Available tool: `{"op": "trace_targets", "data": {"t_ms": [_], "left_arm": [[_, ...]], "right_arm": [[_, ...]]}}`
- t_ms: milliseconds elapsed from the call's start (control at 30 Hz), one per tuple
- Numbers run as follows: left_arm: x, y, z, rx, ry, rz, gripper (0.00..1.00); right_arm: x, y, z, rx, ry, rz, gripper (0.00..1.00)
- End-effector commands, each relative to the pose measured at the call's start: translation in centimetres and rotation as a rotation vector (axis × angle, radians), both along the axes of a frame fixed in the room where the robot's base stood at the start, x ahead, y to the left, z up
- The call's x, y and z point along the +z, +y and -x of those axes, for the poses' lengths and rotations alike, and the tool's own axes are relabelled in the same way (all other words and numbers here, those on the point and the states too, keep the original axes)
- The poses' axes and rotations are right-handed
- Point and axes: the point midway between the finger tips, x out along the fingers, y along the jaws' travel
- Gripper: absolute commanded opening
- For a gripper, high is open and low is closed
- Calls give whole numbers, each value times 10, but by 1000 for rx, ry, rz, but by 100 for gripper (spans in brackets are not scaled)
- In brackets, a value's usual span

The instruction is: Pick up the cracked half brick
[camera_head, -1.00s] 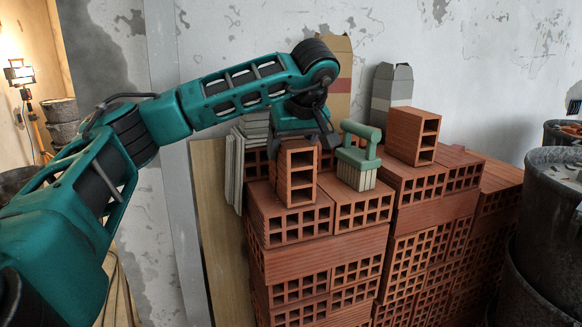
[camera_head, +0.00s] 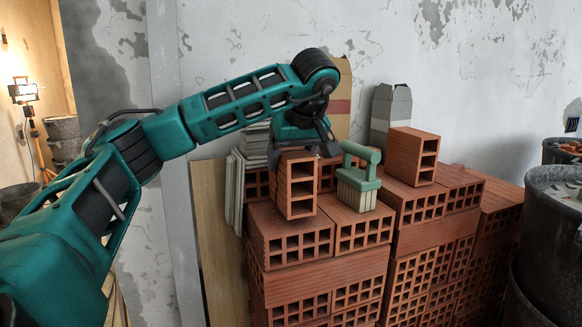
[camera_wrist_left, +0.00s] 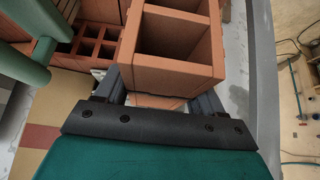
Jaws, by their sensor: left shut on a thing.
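A short orange-red hollow brick (camera_head: 297,188) stands upright in the head view, at the top of the left part of the brick stack. My left gripper (camera_head: 306,150) comes down on it from above and behind, with its jaws shut on it. In the left wrist view the brick (camera_wrist_left: 172,68) sits between the two fingers of my left gripper (camera_wrist_left: 165,85), its open cells showing. It appears slightly above the bricks below, though the gap is hard to make out. No crack shows clearly on its visible faces. My right gripper is out of view.
Another short brick (camera_head: 411,156) stands farther right on the stack (camera_head: 318,262). Bags (camera_head: 391,112) lean behind, and dark buckets (camera_head: 550,215) stand at the right.

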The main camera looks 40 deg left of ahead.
Motion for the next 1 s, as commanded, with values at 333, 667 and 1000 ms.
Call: {"op": "trace_targets", "data": {"t_ms": [333,667,1000], "left_arm": [[91,-1,0,0,-11,0,12],[153,-1,0,1,-7,-1,12],[179,0,0,0,-4,0,12]], "right_arm": [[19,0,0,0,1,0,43],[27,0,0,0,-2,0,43],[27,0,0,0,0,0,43]]}}
